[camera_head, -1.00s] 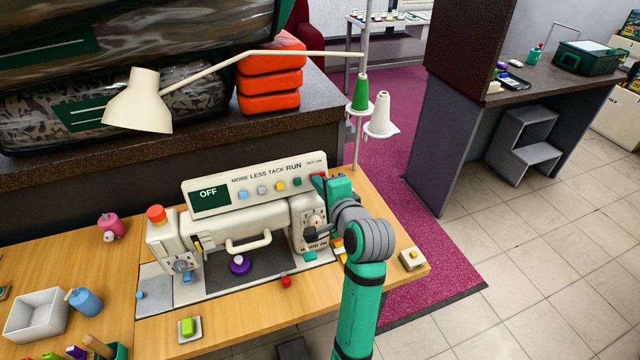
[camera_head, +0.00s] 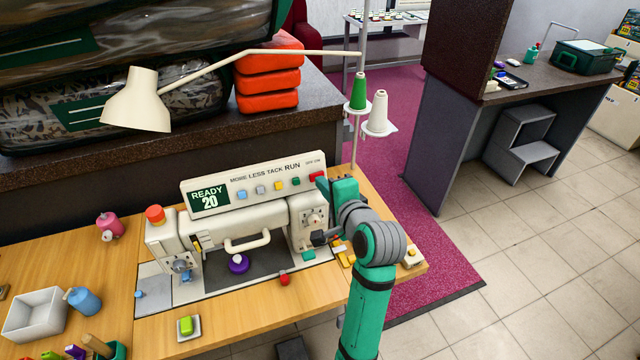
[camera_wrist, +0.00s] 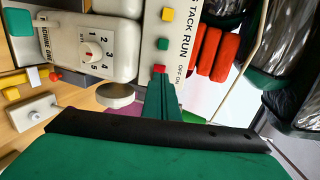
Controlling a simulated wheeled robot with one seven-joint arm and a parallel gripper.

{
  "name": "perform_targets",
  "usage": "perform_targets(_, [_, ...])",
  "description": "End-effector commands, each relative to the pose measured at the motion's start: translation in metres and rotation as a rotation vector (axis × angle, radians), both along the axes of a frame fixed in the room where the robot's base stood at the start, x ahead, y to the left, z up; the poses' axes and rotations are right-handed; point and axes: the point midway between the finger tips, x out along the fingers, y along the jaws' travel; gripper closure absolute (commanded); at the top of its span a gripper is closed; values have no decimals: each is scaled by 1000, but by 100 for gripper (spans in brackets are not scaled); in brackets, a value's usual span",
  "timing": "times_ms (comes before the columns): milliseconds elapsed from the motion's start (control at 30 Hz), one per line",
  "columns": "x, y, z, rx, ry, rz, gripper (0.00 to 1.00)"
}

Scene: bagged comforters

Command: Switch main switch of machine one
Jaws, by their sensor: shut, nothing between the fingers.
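The white sewing machine (camera_head: 265,215) stands on the wooden table, and its display (camera_head: 209,198) reads READY 20. The red main switch (camera_head: 317,176) sits at the right end of the top panel, beside the OFF ON lettering. It also shows in the wrist view (camera_wrist: 159,69). My gripper (camera_head: 328,184) is shut and empty, right at the switch. In the wrist view the green fingertips (camera_wrist: 160,79) point at the switch and partly overlap it; I cannot tell whether they touch.
A thread stand with green (camera_head: 358,92) and white (camera_head: 378,112) cones rises behind the machine's right end. A lamp (camera_head: 136,102) and stacked orange bundles (camera_head: 268,78) are behind.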

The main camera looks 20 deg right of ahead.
Motion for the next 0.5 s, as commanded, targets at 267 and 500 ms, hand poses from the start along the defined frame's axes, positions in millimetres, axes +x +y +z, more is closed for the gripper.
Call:
perform_targets(267, [-53, -4, 19, 0, 0, 6, 100])
perform_targets(500, [-91, -9, 30, 1, 0, 6, 100])
